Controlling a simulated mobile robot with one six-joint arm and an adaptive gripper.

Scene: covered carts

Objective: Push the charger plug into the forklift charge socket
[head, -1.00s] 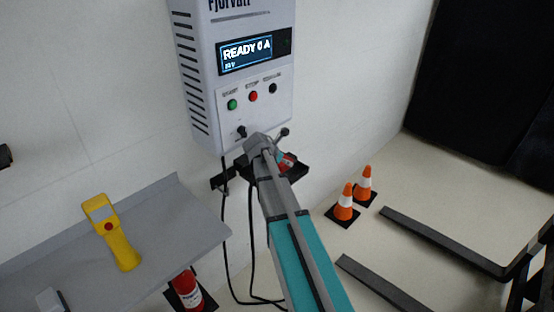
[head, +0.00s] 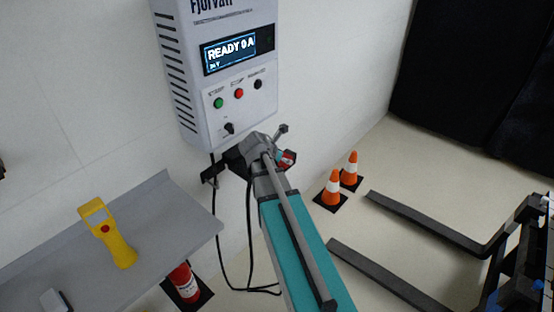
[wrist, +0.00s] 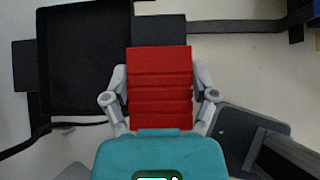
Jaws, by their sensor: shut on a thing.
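The charger plug (wrist: 160,90) is a red ribbed block with a dark front end, held between my gripper's fingers in the wrist view. My gripper (wrist: 160,82) is shut on its two sides. In the head view a bit of the red plug (head: 287,159) shows beside my gripper (head: 284,150), below the charger box (head: 238,105). The arm hides most of it. The forklift (head: 520,275) is at the lower right edge of the head view, cut off. I cannot make out its charge socket. The plug is well apart from the forklift.
A black wall bracket (head: 212,172) and hanging cables (head: 217,240) are by the arm. A grey shelf (head: 165,215) holds a yellow handheld device (head: 108,235). Open floor lies between.

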